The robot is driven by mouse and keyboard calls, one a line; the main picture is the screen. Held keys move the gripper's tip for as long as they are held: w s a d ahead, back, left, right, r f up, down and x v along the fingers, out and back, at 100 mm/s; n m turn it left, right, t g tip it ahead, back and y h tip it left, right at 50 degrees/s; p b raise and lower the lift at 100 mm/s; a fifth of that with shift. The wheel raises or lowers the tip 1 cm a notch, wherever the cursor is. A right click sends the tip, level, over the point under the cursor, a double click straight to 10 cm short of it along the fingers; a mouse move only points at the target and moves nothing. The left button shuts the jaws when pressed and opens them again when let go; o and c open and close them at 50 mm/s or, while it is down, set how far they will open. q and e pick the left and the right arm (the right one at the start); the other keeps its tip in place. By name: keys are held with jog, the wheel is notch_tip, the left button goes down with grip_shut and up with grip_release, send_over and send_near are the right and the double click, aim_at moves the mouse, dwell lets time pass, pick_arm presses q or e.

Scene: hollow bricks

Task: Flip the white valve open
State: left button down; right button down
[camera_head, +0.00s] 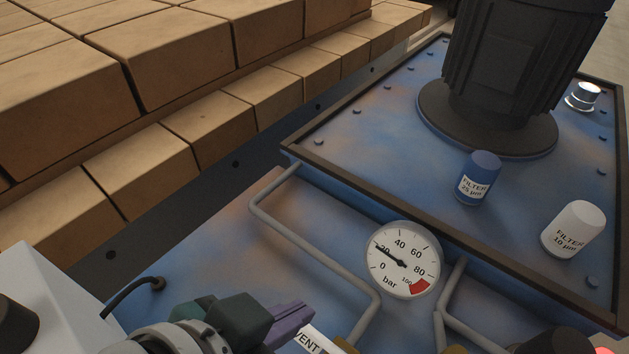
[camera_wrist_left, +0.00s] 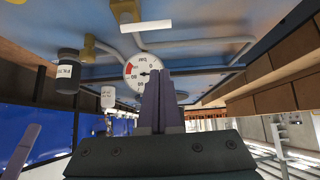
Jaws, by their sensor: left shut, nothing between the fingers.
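My left gripper (camera_head: 298,318) shows at the bottom of the head view, its purple fingers together and empty. In the left wrist view its shut fingers (camera_wrist_left: 162,78) point toward the gauge. A white plate marked VENT (camera_head: 312,342) lies just right of the fingertips, cut by the frame edge. A brass fitting (camera_head: 347,345) is beside it. In the wrist view a plain white bar (camera_wrist_left: 146,25) sits by a brass fitting (camera_wrist_left: 125,10), apart from the fingers; I cannot tell whether it is the valve's lever or the plate.
A pressure gauge (camera_head: 402,260) with grey pipes (camera_head: 315,240) stands on the blue machine. Behind are a blue filter (camera_head: 478,178), a white filter (camera_head: 573,230) and a large black motor (camera_head: 520,60). Stacked bricks (camera_head: 190,60) fill the upper left.

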aim_at(309, 326)
pick_arm(q)
jog(key=shift+w+f, duration=0.1)
jog(key=b+x, duration=0.5)
jog(key=x, duration=0.5)
jog(key=shift+f, duration=0.2)
jog(key=s, duration=0.1)
jog(key=s+a, duration=0.1)
jog(key=shift+s+a+p, duration=0.3)
jog(key=shift+a+p, duration=0.05)
jog(key=shift+p, duration=0.05)
jog(key=shift+s+a+f, duration=0.1)
jog(key=shift+s+a, duration=0.2)
jog(key=shift+s, duration=0.1)
jog(key=shift+a, duration=0.15)
